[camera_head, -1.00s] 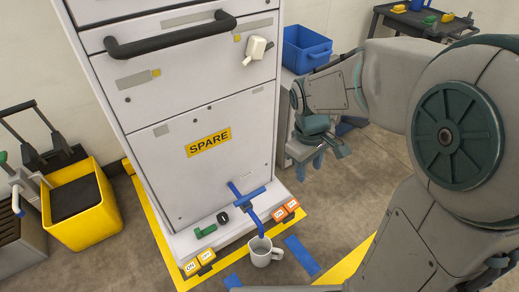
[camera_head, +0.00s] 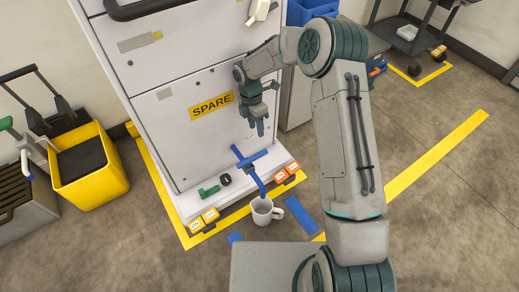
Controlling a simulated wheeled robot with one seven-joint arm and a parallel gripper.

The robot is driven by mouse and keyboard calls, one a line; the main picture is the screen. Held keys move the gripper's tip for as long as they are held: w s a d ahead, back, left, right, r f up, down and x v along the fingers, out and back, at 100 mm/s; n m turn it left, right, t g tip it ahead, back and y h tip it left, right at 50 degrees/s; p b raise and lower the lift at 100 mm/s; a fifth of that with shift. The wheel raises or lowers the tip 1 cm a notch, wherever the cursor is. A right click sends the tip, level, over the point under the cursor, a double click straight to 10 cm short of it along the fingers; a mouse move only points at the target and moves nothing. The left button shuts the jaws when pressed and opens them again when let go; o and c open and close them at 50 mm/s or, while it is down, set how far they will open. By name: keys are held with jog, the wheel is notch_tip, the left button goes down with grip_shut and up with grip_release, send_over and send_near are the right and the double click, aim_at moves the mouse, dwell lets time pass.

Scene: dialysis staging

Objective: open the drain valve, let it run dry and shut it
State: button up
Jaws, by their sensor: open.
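A blue drain valve (camera_head: 249,159) with a crossbar handle juts from the low front of the white cabinet (camera_head: 168,109), under the yellow SPARE label. Its blue spout (camera_head: 259,184) points down into a white mug (camera_head: 262,211) on the floor. I cannot tell whether liquid is running or what is in the mug. My gripper (camera_head: 260,127) is open and empty, fingers pointing down, in front of the cabinet. It appears above and slightly right of the valve handle, apart from it.
A green-handled fitting (camera_head: 208,192) and a black ring (camera_head: 225,180) are on the cabinet base, left of the valve. A yellow bucket (camera_head: 89,176) stands left.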

aim_at(252, 160)
jog(key=f+b, duration=0.1)
jog(key=f, duration=0.3)
jog(key=s+d+f+b, duration=0.1)
jog(key=f+b, duration=0.1)
jog(key=f, duration=0.2)
jog(key=s+f+b, duration=0.1)
jog(key=f, duration=0.2)
jog(key=shift+d+f, duration=0.15)
jog(key=shift+f, duration=0.25)
grip_shut()
jog(key=shift+d, duration=0.1)
